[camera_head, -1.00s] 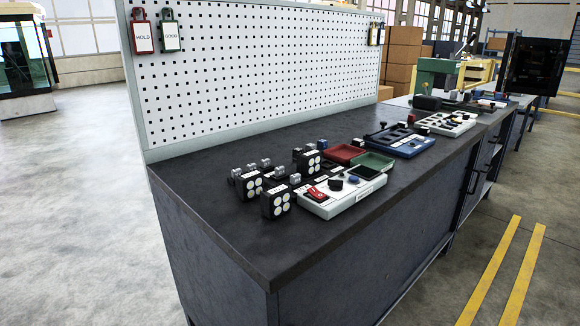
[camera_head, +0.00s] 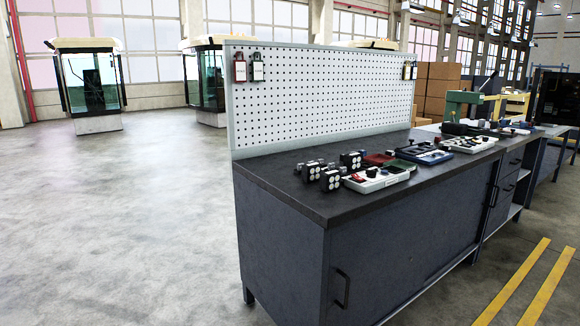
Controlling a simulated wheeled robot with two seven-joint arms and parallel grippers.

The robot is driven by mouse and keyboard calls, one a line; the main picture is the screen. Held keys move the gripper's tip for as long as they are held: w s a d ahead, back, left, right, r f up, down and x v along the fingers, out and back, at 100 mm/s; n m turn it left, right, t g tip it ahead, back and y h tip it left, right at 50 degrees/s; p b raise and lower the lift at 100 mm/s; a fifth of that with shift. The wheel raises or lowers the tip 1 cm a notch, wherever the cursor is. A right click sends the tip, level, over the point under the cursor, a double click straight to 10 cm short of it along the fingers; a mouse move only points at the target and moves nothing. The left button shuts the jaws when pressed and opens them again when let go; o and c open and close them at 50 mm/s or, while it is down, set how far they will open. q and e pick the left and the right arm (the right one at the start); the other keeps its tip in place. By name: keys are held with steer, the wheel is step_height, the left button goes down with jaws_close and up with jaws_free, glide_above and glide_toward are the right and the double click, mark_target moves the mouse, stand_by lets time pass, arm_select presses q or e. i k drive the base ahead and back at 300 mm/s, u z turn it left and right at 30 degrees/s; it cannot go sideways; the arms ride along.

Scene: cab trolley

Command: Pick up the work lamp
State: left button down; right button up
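Three small black work lamps with round white lenses stand near the left end of the dark workbench top. One work lamp (camera_head: 330,180) is nearest the front edge, a second work lamp (camera_head: 311,172) is just behind it to the left, and a third work lamp (camera_head: 351,160) is farther back to the right. Small grey pieces next to them are too small to make out. Neither of my grippers is in view.
The workbench (camera_head: 290,185) has a pegboard (camera_head: 320,95) at its back with red and dark tags. A white control panel (camera_head: 378,179), red and green trays and a blue panel (camera_head: 420,155) lie right of the lamps. Open floor (camera_head: 120,220) lies to the left.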

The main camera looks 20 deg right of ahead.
mark_target(353, 161)
steer(key=u, duration=0.5)
steer(key=i, duration=2.15)
steer(key=z, duration=1.1)
